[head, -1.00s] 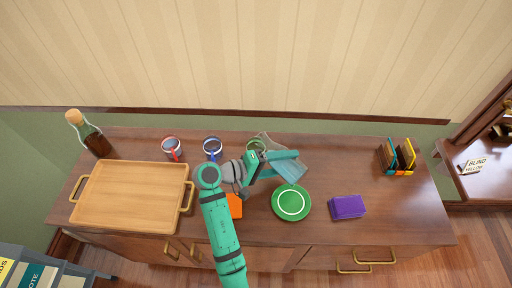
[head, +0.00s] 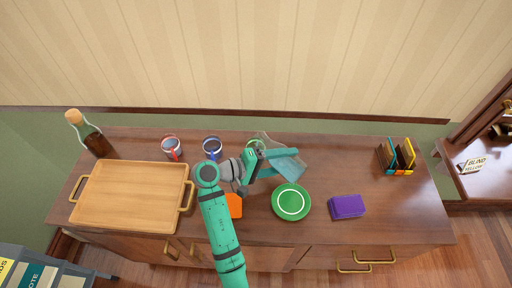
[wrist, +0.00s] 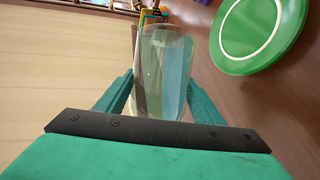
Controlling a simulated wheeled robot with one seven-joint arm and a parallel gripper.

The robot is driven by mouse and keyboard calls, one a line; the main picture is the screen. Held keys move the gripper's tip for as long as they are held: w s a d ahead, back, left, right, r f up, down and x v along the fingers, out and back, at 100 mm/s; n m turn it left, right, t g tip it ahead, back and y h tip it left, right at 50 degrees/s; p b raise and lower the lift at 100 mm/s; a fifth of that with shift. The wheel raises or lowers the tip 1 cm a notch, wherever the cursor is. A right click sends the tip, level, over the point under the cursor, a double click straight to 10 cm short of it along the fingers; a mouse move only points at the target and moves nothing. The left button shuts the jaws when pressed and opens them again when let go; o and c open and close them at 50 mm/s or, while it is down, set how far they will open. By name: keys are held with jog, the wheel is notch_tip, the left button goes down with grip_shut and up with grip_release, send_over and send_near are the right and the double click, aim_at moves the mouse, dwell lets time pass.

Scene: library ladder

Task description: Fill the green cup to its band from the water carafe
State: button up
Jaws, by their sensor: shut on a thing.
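The clear glass carafe (head: 289,168) is held tilted above the counter, with bluish water towards its lower right end and its narrower end up and left. In the wrist view the carafe (wrist: 160,65) stands between both fingers. My gripper (head: 284,156) is shut on it. No falling stream of water is visible.
A green plate (head: 291,202) with a white ring lies just in front of the carafe. A blue mug (head: 212,148), a red mug (head: 171,148), an orange item (head: 235,206), a wooden tray (head: 130,196), a bottle (head: 88,135), a purple block (head: 346,207) and a file rack (head: 397,157) share the counter.

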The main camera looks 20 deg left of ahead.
jog(key=shift+a+r, duration=0.1)
jog(key=shift+r, duration=0.05)
jog(key=shift+r, duration=0.1)
dwell(0.5)
jog(key=shift+w+r+n+h+p, duration=0.1)
jog(key=shift+r+n+h+p, duration=0.25)
jog(key=shift+r+n, duration=0.1)
dwell(1.9)
